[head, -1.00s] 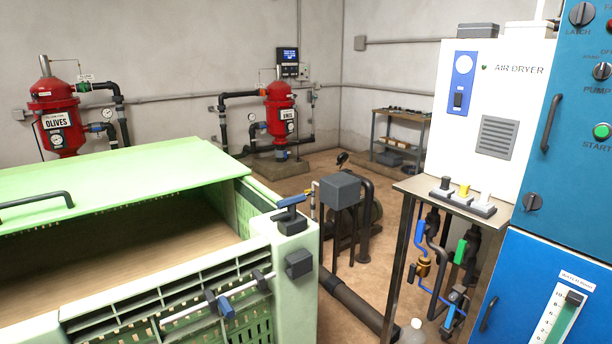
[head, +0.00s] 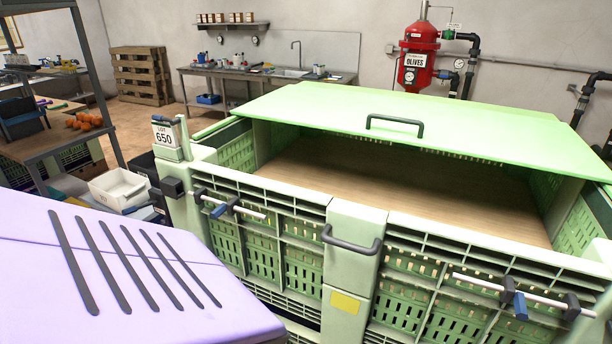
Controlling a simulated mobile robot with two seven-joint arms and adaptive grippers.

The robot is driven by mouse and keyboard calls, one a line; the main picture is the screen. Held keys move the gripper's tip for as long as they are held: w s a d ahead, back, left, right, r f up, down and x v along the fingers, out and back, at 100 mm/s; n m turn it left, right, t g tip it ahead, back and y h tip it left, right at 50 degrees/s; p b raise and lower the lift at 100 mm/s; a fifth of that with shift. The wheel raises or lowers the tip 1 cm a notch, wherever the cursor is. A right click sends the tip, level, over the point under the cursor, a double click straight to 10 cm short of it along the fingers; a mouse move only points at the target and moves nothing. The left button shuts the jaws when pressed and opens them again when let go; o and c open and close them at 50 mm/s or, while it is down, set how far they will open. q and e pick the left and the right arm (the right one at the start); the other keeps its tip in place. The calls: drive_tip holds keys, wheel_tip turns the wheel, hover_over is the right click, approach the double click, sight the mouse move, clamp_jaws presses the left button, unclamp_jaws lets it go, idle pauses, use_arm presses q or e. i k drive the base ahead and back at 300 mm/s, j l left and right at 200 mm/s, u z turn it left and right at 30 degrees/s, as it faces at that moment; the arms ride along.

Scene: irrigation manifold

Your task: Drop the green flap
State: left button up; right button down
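The big light green crate has a slatted front wall, which stands upright with a dark handle (head: 352,246) at its middle. I take this wall to be the green flap (head: 345,292). A left sliding bolt (head: 232,208) and a right sliding bolt (head: 520,297), each with a blue grip, sit along its top. The left bolt's rod end appears short of the dark block (head: 172,187) on the corner post. A light green lid (head: 420,112) with a dark handle lies over the back part of the crate. Neither gripper is in view.
A purple surface with dark stripes (head: 110,270) stands close at the front left. Behind it are a metal rack (head: 70,135), a white bin (head: 118,187) and a "LOT 650" sign (head: 165,137). A workbench (head: 260,78) and a red tank (head: 417,62) stand behind.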

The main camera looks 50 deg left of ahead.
sight(353, 239)
drive_tip(key=u, duration=1.35)
drive_tip(key=k+j, duration=0.05)
